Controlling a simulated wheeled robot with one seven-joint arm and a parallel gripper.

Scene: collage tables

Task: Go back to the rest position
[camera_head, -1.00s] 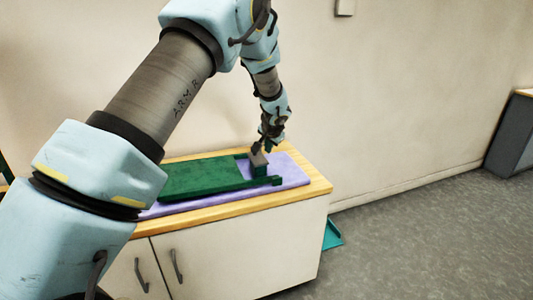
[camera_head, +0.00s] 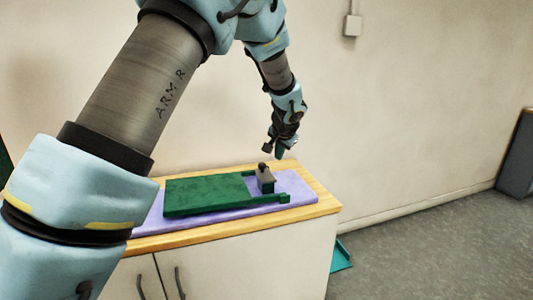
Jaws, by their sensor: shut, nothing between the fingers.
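My gripper (camera_head: 274,152) is in the air just above the right part of the cabinet top, pointing down, shut and empty. A clear gap shows between my fingertips and the knob. The green board lies flat on a purple mat (camera_head: 300,183). My arm crosses the left and upper part of the view and hides the left end of the cabinet.
The mat lies on a wood-topped cabinet (camera_head: 319,208) with pale doors and dark handles. A teal object (camera_head: 341,256) is on the floor at its right. A wall box (camera_head: 353,25) is on the wall behind. The grey floor (camera_head: 430,250) at right is open. A dark cabinet (camera_head: 517,155) stands at the far right.

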